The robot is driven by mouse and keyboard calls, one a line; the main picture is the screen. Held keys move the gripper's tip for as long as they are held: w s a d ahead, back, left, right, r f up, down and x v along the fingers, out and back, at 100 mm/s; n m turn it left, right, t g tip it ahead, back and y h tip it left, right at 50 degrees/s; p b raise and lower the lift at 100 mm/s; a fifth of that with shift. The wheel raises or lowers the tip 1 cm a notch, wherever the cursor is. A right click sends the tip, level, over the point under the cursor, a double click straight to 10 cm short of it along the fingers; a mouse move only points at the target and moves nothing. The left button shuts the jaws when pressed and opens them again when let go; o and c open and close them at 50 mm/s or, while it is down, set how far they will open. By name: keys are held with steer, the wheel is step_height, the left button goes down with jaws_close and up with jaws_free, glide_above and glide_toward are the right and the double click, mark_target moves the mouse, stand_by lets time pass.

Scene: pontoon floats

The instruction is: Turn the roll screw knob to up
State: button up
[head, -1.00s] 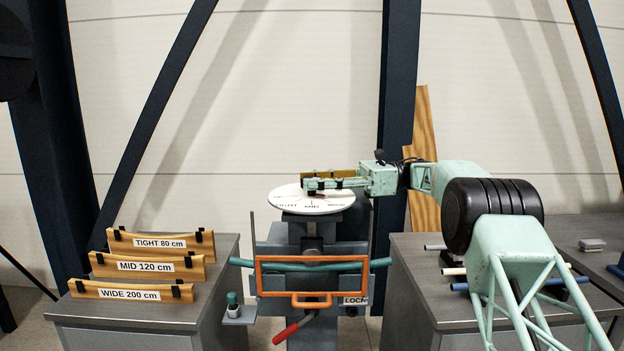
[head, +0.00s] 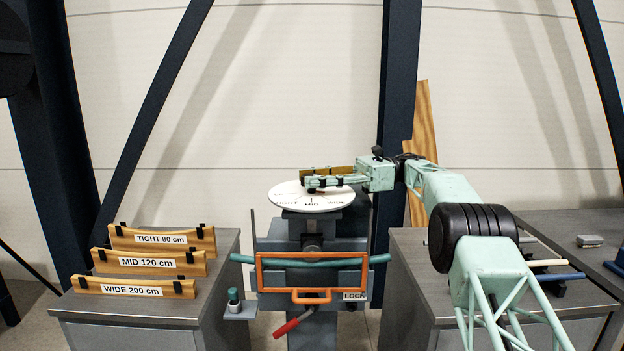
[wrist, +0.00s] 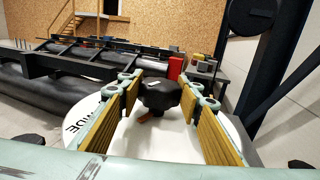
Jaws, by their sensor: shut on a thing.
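The roll screw knob (wrist: 162,94) is black and lobed. It stands on a white round dial (head: 288,202) on top of the grey machine column. The dial reads TIGHT, MID and WIDE along its front edge, and part of WIDE shows at left in the wrist view. A small orange-brown pointer (wrist: 147,117) shows at the knob's foot. My gripper (head: 324,178) lies level just over the dial, with its yellow-padded fingers on both sides of the knob, shut on it. In the head view the fingers mostly hide the knob. I see no "up" mark.
A bent teal tube (head: 242,259) lies behind an orange guard frame (head: 312,298) under the dial, with a red-handled lever (head: 287,328) below. Wooden templates (head: 133,288) stand on the left bench. Loose rods (head: 555,278) lie on the right bench. A dark post (head: 399,80) rises close behind my arm.

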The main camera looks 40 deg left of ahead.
steer(key=o, duration=0.9)
steer(key=shift+s, duration=0.1)
steer(key=shift+m+t+y+b, duration=1.2)
steer(key=shift+t+y+b, duration=0.15)
steer(key=shift+b, duration=0.6)
steer(key=shift+m+t+y+b, duration=1)
steer(key=shift+m+t+y, duration=0.55)
steer(key=shift+t, duration=0.5)
steer(key=shift+r+m+t+y+p, duration=0.15)
steer(key=shift+m+t+y, duration=0.2)
steer(key=shift+m+t, duration=0.85)
steer(key=shift+f+m+t+y+p, duration=0.15)
steer(key=shift+m+t+y, duration=0.2)
steer(key=shift+m+t, duration=0.85)
steer(key=shift+r+n+t, duration=0.1)
steer(key=shift+n+t, duration=0.15)
steer(key=shift+t, duration=0.45)
steer(key=shift+t+p, duration=0.3)
steer(key=shift+t, duration=0.2)
steer(key=shift+m+t+p, duration=1.3)
steer(key=shift+m+t, duration=0.8)
steer(key=shift+t, duration=0.7)
